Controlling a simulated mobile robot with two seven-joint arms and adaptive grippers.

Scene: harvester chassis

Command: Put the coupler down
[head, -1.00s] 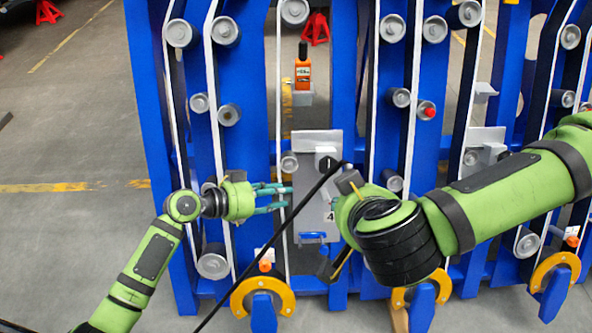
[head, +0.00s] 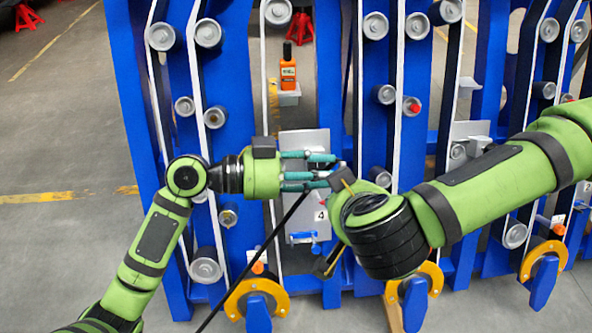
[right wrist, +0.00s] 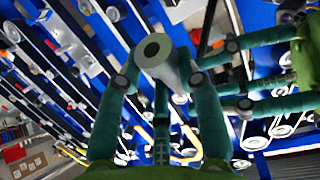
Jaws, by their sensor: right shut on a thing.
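The coupler (right wrist: 158,52), a pale grey cylinder with a hole in its end, is between the green fingers of my right gripper (right wrist: 160,82) in the right wrist view. The right gripper is shut on it. In the head view the right fingers and the coupler are largely hidden by my right wrist and my left fingers. My left gripper (head: 326,171) has its teal fingers spread apart, pointing right, close to the right gripper. In the right wrist view its fingers come in from the right beside the coupler. I cannot tell whether they touch it.
A blue chassis frame (head: 121,90) with grey rollers and white belts stands in front of me. A grey plate (head: 301,226) is behind the grippers. An orange bottle (head: 288,70) stands on a small grey shelf (head: 289,98). A thin black line (head: 258,250) runs diagonally to the lower left.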

